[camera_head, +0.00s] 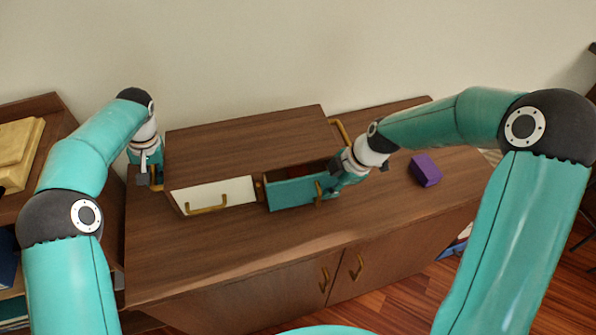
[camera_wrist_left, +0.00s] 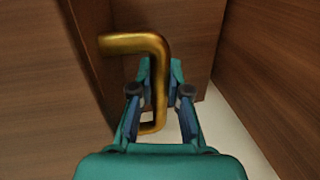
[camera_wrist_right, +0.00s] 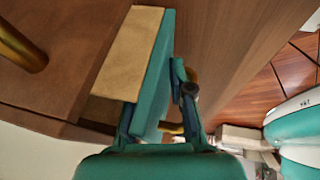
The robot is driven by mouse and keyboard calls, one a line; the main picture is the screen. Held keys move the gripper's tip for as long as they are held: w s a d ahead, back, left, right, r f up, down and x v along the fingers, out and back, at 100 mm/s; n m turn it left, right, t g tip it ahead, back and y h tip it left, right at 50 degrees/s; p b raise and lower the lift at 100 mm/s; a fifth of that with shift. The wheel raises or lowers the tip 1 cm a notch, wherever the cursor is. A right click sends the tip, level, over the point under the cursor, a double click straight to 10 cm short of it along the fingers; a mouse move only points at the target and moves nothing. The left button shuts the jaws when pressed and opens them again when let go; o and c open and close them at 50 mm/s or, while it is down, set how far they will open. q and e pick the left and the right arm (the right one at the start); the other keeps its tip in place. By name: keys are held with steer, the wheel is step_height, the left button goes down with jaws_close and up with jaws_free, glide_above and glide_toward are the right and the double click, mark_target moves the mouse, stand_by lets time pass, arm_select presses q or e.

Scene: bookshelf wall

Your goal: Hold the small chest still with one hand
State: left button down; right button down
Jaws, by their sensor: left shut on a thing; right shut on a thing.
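The small chest (camera_head: 250,138) is a brown wooden box on the cabinet top, with a white drawer (camera_head: 228,189) and a teal drawer (camera_head: 292,193) in front. The white drawer looks closed; the teal drawer stands partly out. My left gripper (camera_head: 146,172) is at the chest's left side, shut on the brass side handle (camera_wrist_left: 155,75), which shows between its fingers in the left wrist view. My right gripper (camera_head: 332,184) is at the right end of the teal drawer, shut on it. The drawer's front panel (camera_wrist_right: 154,85) runs between the fingers; part of its brass handle is hidden.
A purple block (camera_head: 425,170) lies on the cabinet top (camera_head: 240,250) right of my right gripper. Another brass handle (camera_head: 342,130) is on the chest's right side. A shelf (camera_head: 45,110) with a pale stacked object (camera_head: 18,150) stands at left. The wall is close behind.

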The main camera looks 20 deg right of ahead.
steer(key=shift+w+f, duration=0.15)
steer(key=shift+f, duration=0.05)
stand_by(0.8)
steer(key=shift+w+d, duration=0.1)
steer(key=shift+w, duration=1.55)
steer(key=c, duration=0.9)
jaws_free()
steer(key=shift+w+r, duration=0.1)
steer(key=v, duration=1.1)
steer(key=shift+d+r, duration=0.15)
steer(key=shift+r, duration=0.15)
